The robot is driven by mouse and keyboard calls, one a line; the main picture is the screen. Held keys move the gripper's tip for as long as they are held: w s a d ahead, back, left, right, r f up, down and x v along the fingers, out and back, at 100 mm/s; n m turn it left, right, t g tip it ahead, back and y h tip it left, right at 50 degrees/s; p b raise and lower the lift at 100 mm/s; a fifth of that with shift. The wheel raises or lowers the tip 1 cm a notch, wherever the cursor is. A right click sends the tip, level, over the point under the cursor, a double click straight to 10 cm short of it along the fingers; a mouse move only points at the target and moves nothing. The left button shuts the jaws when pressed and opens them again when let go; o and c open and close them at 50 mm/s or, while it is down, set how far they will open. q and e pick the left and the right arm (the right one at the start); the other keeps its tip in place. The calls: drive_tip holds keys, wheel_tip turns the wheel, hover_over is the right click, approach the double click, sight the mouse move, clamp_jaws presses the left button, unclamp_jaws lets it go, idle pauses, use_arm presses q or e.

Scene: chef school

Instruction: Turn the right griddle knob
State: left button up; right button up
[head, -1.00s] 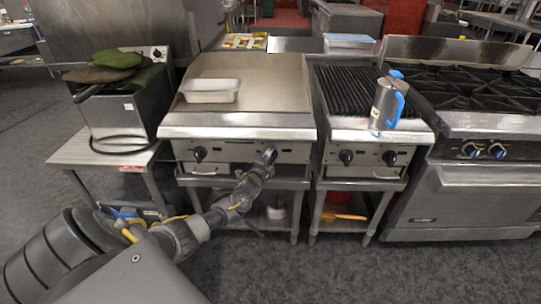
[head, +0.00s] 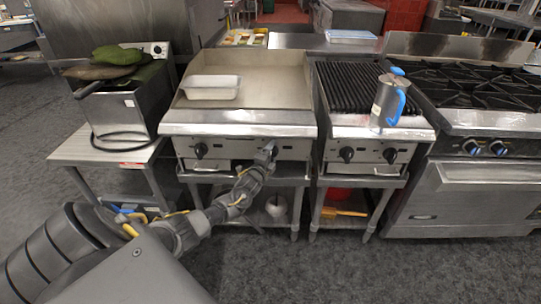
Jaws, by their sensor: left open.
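The griddle (head: 245,117) stands in the middle of the head view, with a flat steel plate and a front panel. Its left knob (head: 200,150) is black and in plain view. My left arm comes in from the lower left, and my left gripper (head: 269,150) is at the right part of the griddle's front panel, where the right knob is hidden behind it. The gripper is open; I cannot tell whether its fingers are around the knob or touching it. My right gripper is not in view.
A white pan (head: 211,88) sits on the griddle plate. A charbroiler (head: 362,90) with two knobs stands close on the right, with a metal pitcher (head: 389,101) on it. A stove (head: 475,120) is further right. A fryer (head: 130,105) stands left. The floor in front is clear.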

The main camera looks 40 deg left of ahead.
use_arm(q)
drive_tip(key=p+v, duration=0.1)
drive_tip(key=v, duration=0.9)
drive_tip(key=shift+s, duration=0.4)
